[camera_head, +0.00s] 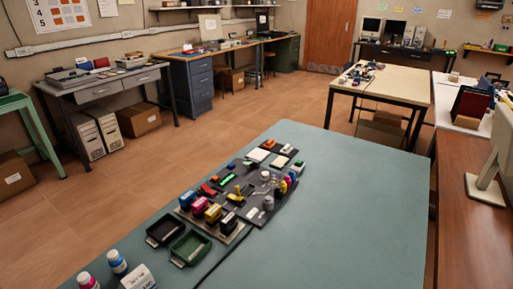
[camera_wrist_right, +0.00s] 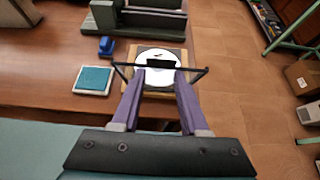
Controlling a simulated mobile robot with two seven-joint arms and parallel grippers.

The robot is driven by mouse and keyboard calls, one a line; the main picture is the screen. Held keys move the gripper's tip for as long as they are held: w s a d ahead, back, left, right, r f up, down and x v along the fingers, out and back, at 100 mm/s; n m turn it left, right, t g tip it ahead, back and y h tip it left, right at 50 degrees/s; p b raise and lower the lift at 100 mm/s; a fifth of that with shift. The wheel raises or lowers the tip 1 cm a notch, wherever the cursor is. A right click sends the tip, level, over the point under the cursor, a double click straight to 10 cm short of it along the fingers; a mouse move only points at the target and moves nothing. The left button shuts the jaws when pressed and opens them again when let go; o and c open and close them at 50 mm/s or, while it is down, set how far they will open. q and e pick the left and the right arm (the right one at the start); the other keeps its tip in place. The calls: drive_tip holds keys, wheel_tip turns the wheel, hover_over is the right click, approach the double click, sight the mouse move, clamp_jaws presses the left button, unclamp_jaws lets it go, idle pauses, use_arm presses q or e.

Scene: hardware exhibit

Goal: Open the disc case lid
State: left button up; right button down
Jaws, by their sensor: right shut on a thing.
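In the right wrist view, the disc case has a light wooden base (camera_wrist_right: 187,91) and a dark inside with a white disc (camera_wrist_right: 150,57). A thin dark frame (camera_wrist_right: 120,66), apparently the clear lid's edge, stands out past both sides of the case. My right gripper (camera_wrist_right: 160,76), with purple fingers, is at this frame and shut on it; the exact contact is hard to see. The fingers partly cover the near part of the case. How far the lid is raised is unclear. I cannot make out the case in the head view, and neither gripper shows there.
In the right wrist view, a teal-topped white square (camera_wrist_right: 95,80) and a blue object (camera_wrist_right: 106,46) lie left of the case on the brown table (camera_wrist_right: 45,80). A dark green holder (camera_wrist_right: 140,20) stands behind. The head view shows a teal table (camera_head: 345,190) with small parts.

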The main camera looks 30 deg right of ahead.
drive_tip(key=shift+d+f, duration=0.1)
drive_tip(key=shift+c, duration=2)
unclamp_jaws()
drive_tip(key=v, duration=1)
